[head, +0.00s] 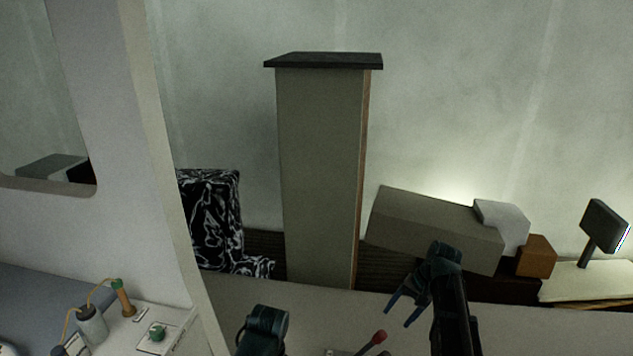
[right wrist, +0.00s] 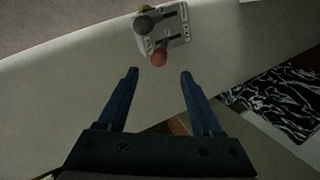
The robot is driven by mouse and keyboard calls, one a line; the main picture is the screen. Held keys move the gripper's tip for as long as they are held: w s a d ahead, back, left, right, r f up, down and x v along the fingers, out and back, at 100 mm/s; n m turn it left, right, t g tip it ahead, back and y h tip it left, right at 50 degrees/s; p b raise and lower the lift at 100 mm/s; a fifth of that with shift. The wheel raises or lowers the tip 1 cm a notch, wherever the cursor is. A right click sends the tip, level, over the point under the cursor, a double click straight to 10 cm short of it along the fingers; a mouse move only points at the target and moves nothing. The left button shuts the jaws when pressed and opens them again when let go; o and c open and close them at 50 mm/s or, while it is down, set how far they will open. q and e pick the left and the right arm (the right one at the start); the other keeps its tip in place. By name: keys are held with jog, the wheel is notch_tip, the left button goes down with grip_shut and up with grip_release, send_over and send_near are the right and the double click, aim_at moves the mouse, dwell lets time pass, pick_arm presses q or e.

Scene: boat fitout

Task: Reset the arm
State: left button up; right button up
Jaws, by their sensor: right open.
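My right gripper (head: 404,303) hangs at the lower right of the head view, its two fingers pointing down and to the left. In the right wrist view (right wrist: 159,75) its fingers are spread apart with nothing between them. A dark blue arm part of mine, probably the left arm, shows at the bottom centre of the head view, but no left fingers are visible. A lever with a red knob (head: 379,337) stands just below and left of the right gripper. The wrist view shows the red knob (right wrist: 159,57) beyond the fingertips, apart from them.
The lever sits on a light control plate (right wrist: 176,32) with a dark knob (right wrist: 144,24). A tall grey cabinet (head: 322,170) stands at the back. Grey boxes (head: 430,225) lie right of it. A black-and-white patterned seat (head: 209,220) is left. A bottle (head: 92,325) stands lower left.

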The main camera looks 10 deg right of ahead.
jog(key=s+a+f+n+h+b, duration=0.2)
jog(key=s+a, duration=0.6)
jog(key=a, duration=0.4)
jog(key=s+a+f+n+g+h+b, duration=0.1)
jog(key=s+a+f+n+h+b, duration=0.2)
jog(key=a, duration=0.9)
jog(key=s+f+n+b, duration=0.1)
jog(key=s+f+n, duration=0.2)
jog(key=s+n, duration=0.2)
jog(key=shift+s+n, duration=0.15)
jog(key=shift+n, duration=0.35)
